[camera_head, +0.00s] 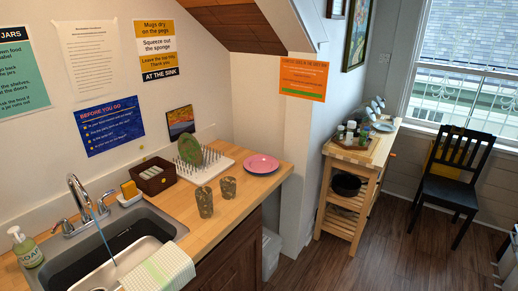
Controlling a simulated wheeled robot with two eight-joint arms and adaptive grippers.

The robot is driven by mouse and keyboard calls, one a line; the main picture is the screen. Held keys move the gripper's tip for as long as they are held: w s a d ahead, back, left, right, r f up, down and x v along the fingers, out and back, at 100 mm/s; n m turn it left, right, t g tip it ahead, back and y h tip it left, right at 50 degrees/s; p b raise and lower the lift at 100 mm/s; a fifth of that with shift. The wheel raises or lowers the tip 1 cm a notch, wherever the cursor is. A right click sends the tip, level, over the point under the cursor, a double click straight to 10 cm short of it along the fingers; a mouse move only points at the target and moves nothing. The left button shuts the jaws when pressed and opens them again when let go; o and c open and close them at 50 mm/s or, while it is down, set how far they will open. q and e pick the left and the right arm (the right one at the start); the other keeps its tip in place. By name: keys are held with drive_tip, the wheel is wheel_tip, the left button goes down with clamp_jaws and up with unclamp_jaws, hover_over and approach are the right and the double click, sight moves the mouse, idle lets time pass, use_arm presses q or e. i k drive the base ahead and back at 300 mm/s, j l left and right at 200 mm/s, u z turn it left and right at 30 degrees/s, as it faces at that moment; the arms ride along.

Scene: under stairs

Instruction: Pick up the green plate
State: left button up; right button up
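The green plate (190,150) stands on edge, roughly upright, in a white peg rack (214,162) on the wooden counter, near the back wall. A pink plate (261,164) lies flat on the counter to the right of the rack. Neither of my grippers shows in the head view.
Two patterned cups (204,202) (228,187) stand on the counter in front of the rack. A dark brown box (153,180) sits left of the rack. The sink (110,252), with a tap, soap bottle (25,246) and striped cloth (158,268), is at left. Floor at right is partly clear.

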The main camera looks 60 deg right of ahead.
sight(189, 148)
drive_tip(key=z, duration=1.35)
drive_tip(key=u, duration=0.6)
drive_tip(key=i+l+u, duration=0.15)
drive_tip(key=l+u, duration=0.25)
drive_tip(key=i+l+u, duration=0.15)
drive_tip(key=u, duration=0.2)
drive_tip(key=l+u, duration=0.4)
drive_tip(key=i+l, duration=0.05)
drive_tip(key=l, duration=0.05)
